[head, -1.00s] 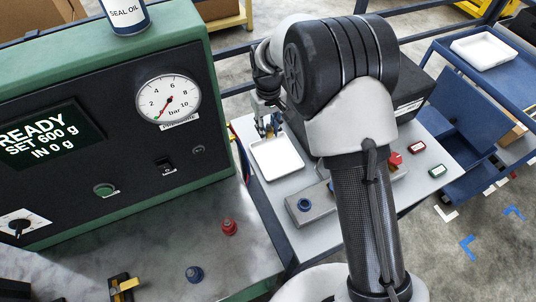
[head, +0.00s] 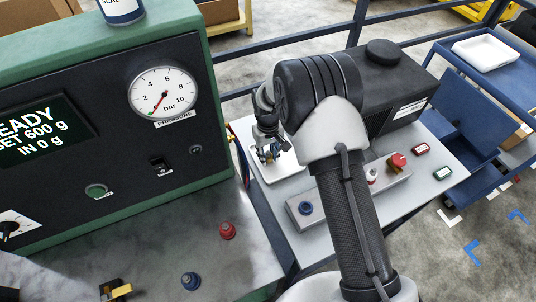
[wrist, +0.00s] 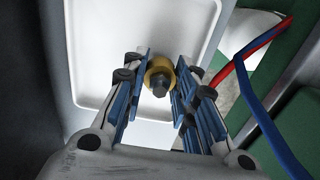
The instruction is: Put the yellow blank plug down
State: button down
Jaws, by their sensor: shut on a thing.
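The yellow blank plug (wrist: 160,76) is between the fingertips of my gripper (wrist: 158,85) in the wrist view. It has a yellow round collar and a dark end facing the camera. My gripper is shut on it, over the white tray (wrist: 88,50). In the head view my gripper (head: 269,154) is low over the white tray (head: 284,172), on the grey trolley top. The arm partly covers the tray there. I cannot tell whether the plug touches the tray floor.
A grey block with a blue fitting (head: 305,208) and a red knob (head: 397,161) is beside the tray. A black box (head: 395,85) stands behind. Red and blue hoses (wrist: 250,75) run close to the gripper's right. The green-framed panel (head: 120,120) is to the left.

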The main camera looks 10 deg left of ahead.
aim_at(268, 152)
jog(key=c, duration=1.3)
grip_release()
jog(key=shift+f, duration=0.1)
jog(key=s+d+r+m+t+p, duration=0.15)
jog(key=d+r, duration=0.25)
jog(key=r, duration=0.9)
jog(key=s+d+r+p, duration=0.15)
jog(key=d+r, duration=0.25)
jog(key=r, duration=0.8)
jog(key=s+d+r+m+t, duration=0.2)
jog(key=s+d+r+m, duration=0.2)
jog(key=s+d+r, duration=0.95)
jog(key=s+d+f+m+t, duration=0.1)
jog(key=s+d, duration=0.3)
jog(key=s, duration=0.7)
jog(key=shift+s+d+m, duration=0.2)
jog(key=shift+s+m, duration=0.15)
jog(key=shift+m, duration=0.1)
